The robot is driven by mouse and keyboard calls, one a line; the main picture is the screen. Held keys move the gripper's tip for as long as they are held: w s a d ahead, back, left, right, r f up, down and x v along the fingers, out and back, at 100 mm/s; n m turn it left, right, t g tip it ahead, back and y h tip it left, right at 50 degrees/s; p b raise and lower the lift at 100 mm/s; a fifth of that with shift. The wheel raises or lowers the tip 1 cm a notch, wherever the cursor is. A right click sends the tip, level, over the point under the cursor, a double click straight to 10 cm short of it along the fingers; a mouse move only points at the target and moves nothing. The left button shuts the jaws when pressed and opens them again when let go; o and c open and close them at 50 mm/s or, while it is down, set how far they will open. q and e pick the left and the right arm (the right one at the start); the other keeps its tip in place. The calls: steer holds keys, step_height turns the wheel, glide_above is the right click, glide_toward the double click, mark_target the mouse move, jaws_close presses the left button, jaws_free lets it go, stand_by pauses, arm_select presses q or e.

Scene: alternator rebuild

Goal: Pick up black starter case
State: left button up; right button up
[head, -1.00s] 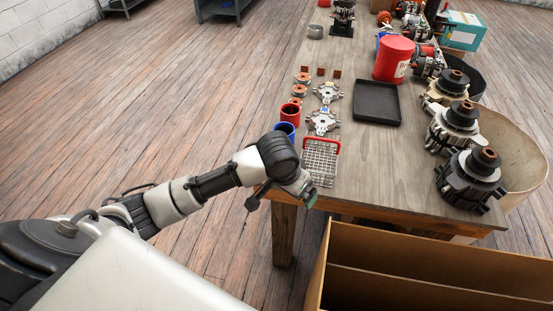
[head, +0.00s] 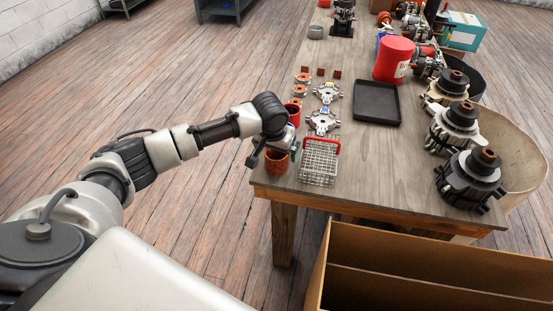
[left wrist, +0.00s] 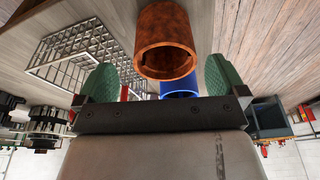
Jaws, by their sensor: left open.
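A rust-brown hollow cylinder (head: 276,162) stands at the table's near left corner; I see no plain black case like it. In the left wrist view the brown cylinder (left wrist: 166,42) shows between and just beyond the green fingers. My left gripper (head: 271,150) is open and empty beside it. A blue cylinder (left wrist: 180,89) shows behind it in the wrist view and is hidden by my gripper in the head view. A red cylinder (head: 293,115) stands farther back. A black finned unit with a copper top (head: 468,182) stands at the near right. My right gripper is not in view.
A wire basket (head: 319,166) with a red rim stands just right of my left gripper. Behind are silver brackets (head: 323,121), a black tray (head: 377,103) and a red canister (head: 394,60). Cardboard bins (head: 430,265) lie below the near edge. The table's near middle is clear.

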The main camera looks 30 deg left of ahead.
mark_target(277, 155)
arm_select(q)
steer(key=x, duration=0.4)
steer(key=shift+a+f, duration=0.3)
steer(key=shift+c, duration=0.2)
steer(key=c, duration=1.4)
steer(key=shift+w+r, duration=0.1)
